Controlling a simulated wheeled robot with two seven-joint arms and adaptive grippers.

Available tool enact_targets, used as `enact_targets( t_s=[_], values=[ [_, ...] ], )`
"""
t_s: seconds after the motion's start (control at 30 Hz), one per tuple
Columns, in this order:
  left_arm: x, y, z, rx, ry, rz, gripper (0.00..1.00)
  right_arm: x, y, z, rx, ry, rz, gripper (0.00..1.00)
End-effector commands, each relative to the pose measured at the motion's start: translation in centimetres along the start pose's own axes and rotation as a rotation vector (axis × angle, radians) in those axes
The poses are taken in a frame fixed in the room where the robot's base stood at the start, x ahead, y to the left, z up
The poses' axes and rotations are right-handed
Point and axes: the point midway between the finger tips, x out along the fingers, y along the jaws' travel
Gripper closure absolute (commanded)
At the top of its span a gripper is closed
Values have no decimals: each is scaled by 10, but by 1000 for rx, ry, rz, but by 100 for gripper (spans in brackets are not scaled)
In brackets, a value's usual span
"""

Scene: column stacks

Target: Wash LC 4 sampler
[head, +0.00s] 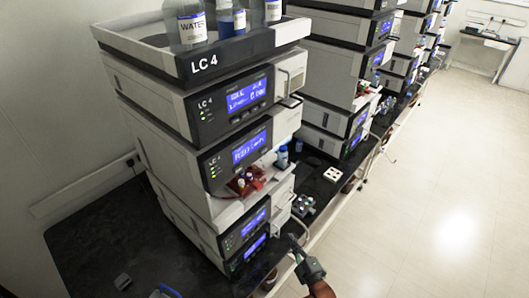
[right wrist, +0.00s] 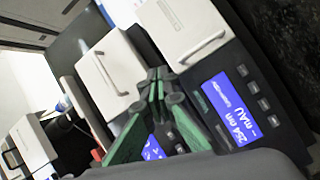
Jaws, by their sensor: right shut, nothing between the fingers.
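The LC 4 stack (head: 205,140) stands on the dark bench in the head view. Its second module from the top (head: 212,158), with a lit blue screen, looks like the sampler. Below that screen is an open bay with a red tray of vials (head: 248,184). My right gripper (head: 293,240) is shut and empty, in front of the lower modules and below the bay. In the right wrist view its green fingers (right wrist: 155,82) are together before a module screen (right wrist: 232,100) reading "254 nm". My left gripper does not show clearly.
A top tray (head: 130,35) marked LC 4 holds bottles, one labelled WATER (head: 192,26). A small vial rack (head: 303,204), a blue-capped bottle (head: 282,157) and a white block (head: 332,174) sit right of the stack. More stacks stand behind. Floor at right is clear.

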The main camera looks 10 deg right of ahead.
Motion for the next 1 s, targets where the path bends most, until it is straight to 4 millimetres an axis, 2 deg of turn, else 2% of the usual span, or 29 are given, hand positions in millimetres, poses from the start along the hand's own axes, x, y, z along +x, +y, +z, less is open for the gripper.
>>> enact_targets(
  t_s=[0.03,0.17,0.3,0.5,0.6,0.7,0.8,1.0],
  values=[
    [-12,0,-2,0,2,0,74,5,39,-18,-40,26,54,100],
    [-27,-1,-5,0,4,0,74,11,117,-55,-148,74,185,100],
    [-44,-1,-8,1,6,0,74,8,202,-96,-263,111,333,100],
    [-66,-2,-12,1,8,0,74,-13,313,-148,-410,133,542,100],
    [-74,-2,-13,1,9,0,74,-25,353,-168,-465,133,624,100],
    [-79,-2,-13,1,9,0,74,-36,381,-181,-502,129,685,100],
    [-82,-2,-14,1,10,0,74,-42,396,-188,-525,125,718,100],
    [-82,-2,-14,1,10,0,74,-45,401,-191,-535,123,733,100]
  ],
)
